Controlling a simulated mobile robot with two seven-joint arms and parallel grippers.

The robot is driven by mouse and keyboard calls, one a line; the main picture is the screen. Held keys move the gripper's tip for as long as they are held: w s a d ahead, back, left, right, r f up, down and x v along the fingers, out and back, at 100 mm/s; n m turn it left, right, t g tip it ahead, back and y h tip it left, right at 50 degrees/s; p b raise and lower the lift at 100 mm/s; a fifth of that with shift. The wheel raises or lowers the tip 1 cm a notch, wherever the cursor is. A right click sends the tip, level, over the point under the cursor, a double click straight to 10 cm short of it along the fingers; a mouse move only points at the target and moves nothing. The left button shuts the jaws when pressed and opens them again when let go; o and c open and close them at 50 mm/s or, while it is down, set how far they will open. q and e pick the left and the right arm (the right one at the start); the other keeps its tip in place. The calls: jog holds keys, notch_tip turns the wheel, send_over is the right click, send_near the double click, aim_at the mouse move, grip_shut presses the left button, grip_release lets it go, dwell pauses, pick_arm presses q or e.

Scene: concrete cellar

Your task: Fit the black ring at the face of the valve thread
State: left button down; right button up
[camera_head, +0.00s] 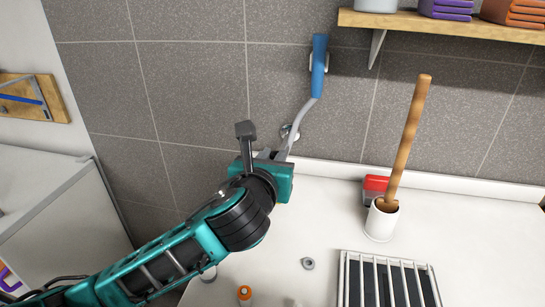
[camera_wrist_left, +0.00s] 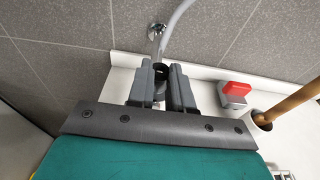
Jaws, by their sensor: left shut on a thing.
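My left gripper (camera_head: 277,156) is at the back of the white counter, close to the wall valve (camera_head: 289,132). In the left wrist view its two grey fingers (camera_wrist_left: 162,72) are shut on a small dark thing (camera_wrist_left: 163,79), which looks like the black ring and is mostly hidden between them. The chrome valve (camera_wrist_left: 156,33) with its wall flange is just beyond the fingertips. Its thread face is too small and covered to make out. I cannot tell whether the ring touches the valve. My right gripper is not in view.
A grey hose (camera_head: 301,120) with a blue handle (camera_head: 319,66) hangs beside the valve. Right of it are a red-and-grey block (camera_head: 375,187) and a wooden handle in a white cup (camera_head: 382,223). A grey ring (camera_head: 308,263), an orange-topped item (camera_head: 245,293) and a rack (camera_head: 345,280) are in front.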

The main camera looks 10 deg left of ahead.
pick_arm(q)
jog(key=shift+f, duration=0.25)
jog(key=shift+f, duration=0.15)
